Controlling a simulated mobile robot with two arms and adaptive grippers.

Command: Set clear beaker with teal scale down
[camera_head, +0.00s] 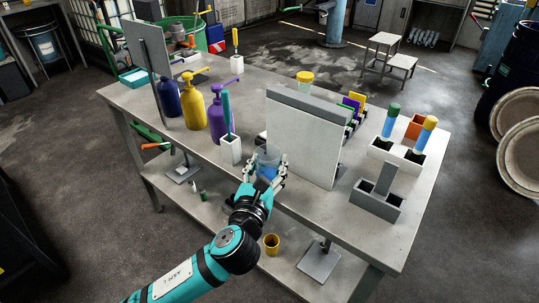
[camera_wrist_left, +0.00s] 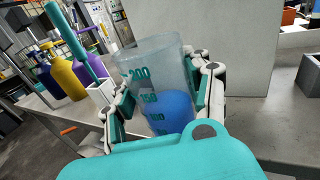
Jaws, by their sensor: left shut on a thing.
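The clear beaker (camera_wrist_left: 158,85) has a teal scale and blue content in its lower part. It also shows small in the head view (camera_head: 267,160), near the front edge of the grey table (camera_head: 300,203). My left gripper (camera_head: 266,172) is shut on the beaker, with a finger on each side in the left wrist view (camera_wrist_left: 165,100). The beaker looks close to upright, slightly tilted in the wrist picture. Its base is hidden by the gripper, so I cannot tell whether it touches the table. My right gripper is not in view.
A white upright panel (camera_head: 302,140) stands just right of the beaker. A white holder (camera_head: 230,150) with a teal-handled tool stands left, near purple (camera_head: 219,115) and yellow (camera_head: 194,112) pump bottles. A grey divided box (camera_head: 375,198) sits at the right.

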